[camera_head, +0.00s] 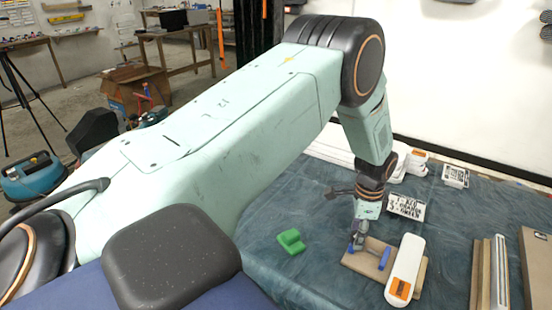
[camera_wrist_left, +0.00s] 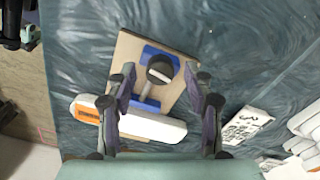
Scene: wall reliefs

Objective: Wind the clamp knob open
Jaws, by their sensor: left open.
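A blue clamp (camera_head: 384,258) sits on a tan wooden board (camera_head: 352,262) on the cloth-covered table. In the left wrist view, the clamp (camera_wrist_left: 149,104) shows a dark round knob (camera_wrist_left: 160,66) at the far end of its bar. My left gripper (camera_head: 358,244) points down over the board's left part. In the wrist view its open fingers (camera_wrist_left: 160,72) stand on either side of the knob, with gaps visible. I cannot tell whether they are at the knob's height. In the head view the gripper hides the knob. My right gripper is not in view.
A long white object with an orange label (camera_head: 405,262) lies across the board's right part. A green block (camera_head: 291,242) lies to the left. A printed card (camera_head: 406,206) stands behind the board. Flat panels (camera_head: 498,272) lie at the right. The cloth between is clear.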

